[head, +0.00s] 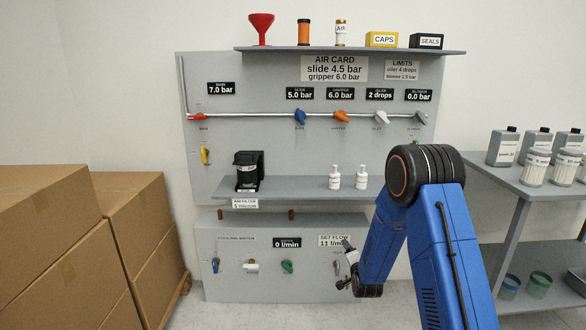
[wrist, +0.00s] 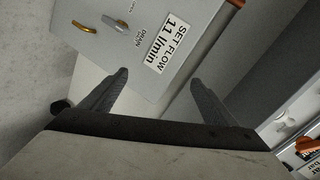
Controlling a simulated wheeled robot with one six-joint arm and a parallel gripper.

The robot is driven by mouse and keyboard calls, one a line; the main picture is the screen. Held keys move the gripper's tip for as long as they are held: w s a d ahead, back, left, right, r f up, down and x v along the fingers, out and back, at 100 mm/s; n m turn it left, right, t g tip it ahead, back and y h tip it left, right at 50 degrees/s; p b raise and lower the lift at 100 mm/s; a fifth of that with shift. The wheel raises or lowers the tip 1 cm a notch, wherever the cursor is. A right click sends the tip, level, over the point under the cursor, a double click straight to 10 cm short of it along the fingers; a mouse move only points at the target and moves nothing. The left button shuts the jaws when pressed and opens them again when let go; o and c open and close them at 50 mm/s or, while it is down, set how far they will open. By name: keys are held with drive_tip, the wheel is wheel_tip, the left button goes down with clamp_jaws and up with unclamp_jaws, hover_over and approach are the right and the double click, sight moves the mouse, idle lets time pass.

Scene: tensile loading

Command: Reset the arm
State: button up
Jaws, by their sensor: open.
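My blue arm (head: 439,250) reaches down at the right, in front of the grey lower panel (head: 265,288). My gripper (head: 346,264) is at that panel's right part, just under the "SET FLOW 11 l/min" sign (head: 335,241). In the wrist view the two dark fingers of my gripper (wrist: 159,76) stand wide apart with nothing between them. The same sign (wrist: 167,42) lies beyond the fingers, and a yellow handle (wrist: 85,27) by a "drain" label is at upper left. In the head view my arm hides part of the panel's right side.
A grey shelf (head: 300,197) with a black unit (head: 248,170) and two white bottles juts out above the lower panel. Coloured valve handles line the upper pipe (head: 250,115). Cardboard boxes (head: 75,240) fill the left. A grey table (head: 520,181) with bottles stands right.

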drive_tip(key=s+d+r+n+g, duration=0.3)
drive_tip(key=s+r+n+g, duration=0.3)
drive_tip(key=s+r, duration=1.55)
drive_tip(key=s+r+n+g, duration=0.1)
drive_tip(key=s+n, duration=0.1)
drive_tip(key=s, duration=1)
drive_tip(key=s+d+r+n+g, duration=0.1)
drive_tip(key=s+r+n, duration=0.1)
drive_tip(key=s, duration=1)
drive_tip(key=s+d+r+n+g, duration=0.1)
drive_tip(key=s+r+n, duration=0.1)
drive_tip(key=s, duration=1)
drive_tip(key=shift+s+d+n+g, duration=0.2)
drive_tip(key=shift+s+n+g, duration=0.15)
drive_tip(key=shift+n, duration=0.45)
drive_tip(key=shift+r, duration=0.1)
